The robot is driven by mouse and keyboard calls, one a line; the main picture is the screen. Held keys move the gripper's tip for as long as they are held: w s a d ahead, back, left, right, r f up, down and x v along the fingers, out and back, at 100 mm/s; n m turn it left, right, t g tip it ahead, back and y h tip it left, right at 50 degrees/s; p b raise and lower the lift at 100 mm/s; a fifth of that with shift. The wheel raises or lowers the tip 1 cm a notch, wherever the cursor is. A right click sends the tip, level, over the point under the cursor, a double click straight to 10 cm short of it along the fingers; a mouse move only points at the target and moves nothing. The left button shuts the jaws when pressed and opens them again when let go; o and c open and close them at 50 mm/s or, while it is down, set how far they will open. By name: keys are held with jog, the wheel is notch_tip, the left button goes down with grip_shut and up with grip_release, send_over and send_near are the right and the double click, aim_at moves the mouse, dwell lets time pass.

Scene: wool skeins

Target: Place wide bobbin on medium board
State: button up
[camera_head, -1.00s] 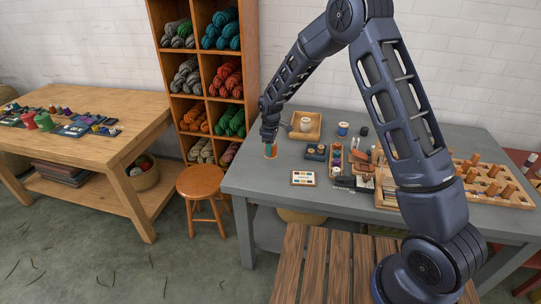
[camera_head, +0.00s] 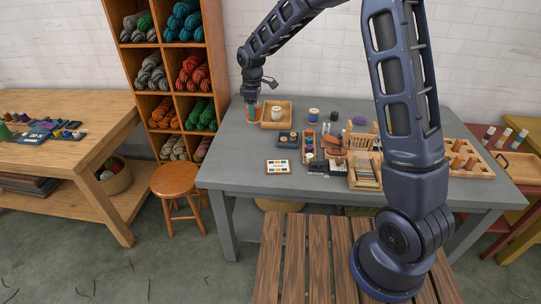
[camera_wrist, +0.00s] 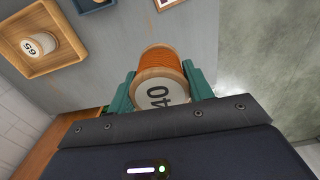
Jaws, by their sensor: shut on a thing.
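My gripper (camera_head: 252,106) is at the back left of the grey table. In the wrist view its green fingers (camera_wrist: 161,88) are shut on an orange bobbin (camera_wrist: 163,58) with a pale end marked 40. The bobbin also shows small below the fingers in the head view (camera_head: 252,116). I cannot tell whether it touches the table. Dark boards with small spools lie on the wooden table at left, one of them near its right end (camera_head: 66,135). Another dark board (camera_head: 281,146) lies on the grey table. I cannot tell which is the medium board.
A wooden tray (camera_wrist: 25,67) holding a pale spool (camera_wrist: 39,45) stands beside my gripper. Cluttered boxes and a peg rack (camera_head: 470,160) fill the grey table's middle and right. A stool (camera_head: 174,180) and a yarn shelf (camera_head: 147,105) stand between the tables. The grey table's front left is clear.

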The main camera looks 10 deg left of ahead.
jog(key=s+d, duration=0.4)
jog(key=d, duration=0.6)
send_over(278, 166)
notch_tip(278, 166, down, 20)
jog(key=shift+r, duration=0.1)
jog(key=o, duration=0.9)
jog(key=shift+o, duration=0.3)
